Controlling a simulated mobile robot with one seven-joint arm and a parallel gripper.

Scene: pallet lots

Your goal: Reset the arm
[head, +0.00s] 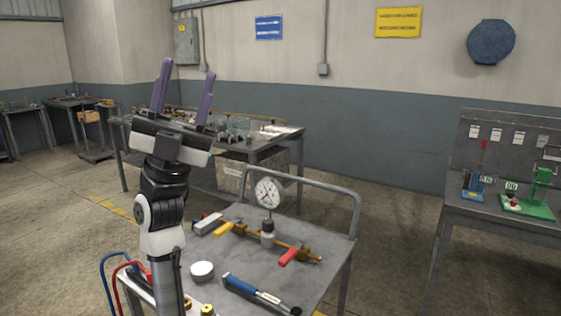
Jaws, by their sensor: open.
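My gripper (184,93) is raised on the left of the head view, its two purple fingers pointing up and spread apart. It is open, with nothing between the fingers. My arm rises from the bottom of the view to the left of a grey metal cart (325,248). The arm hides the cart's left part. The gripper is well above the cart top and touches nothing that I can see.
The cart holds a pressure gauge (269,192), a brass valve pipe with a red handle (292,256), a white round lid (202,271) and a blue-handled tool (243,287). A cluttered workbench (265,148) stands behind. Another bench (507,220) is at right, with open floor between.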

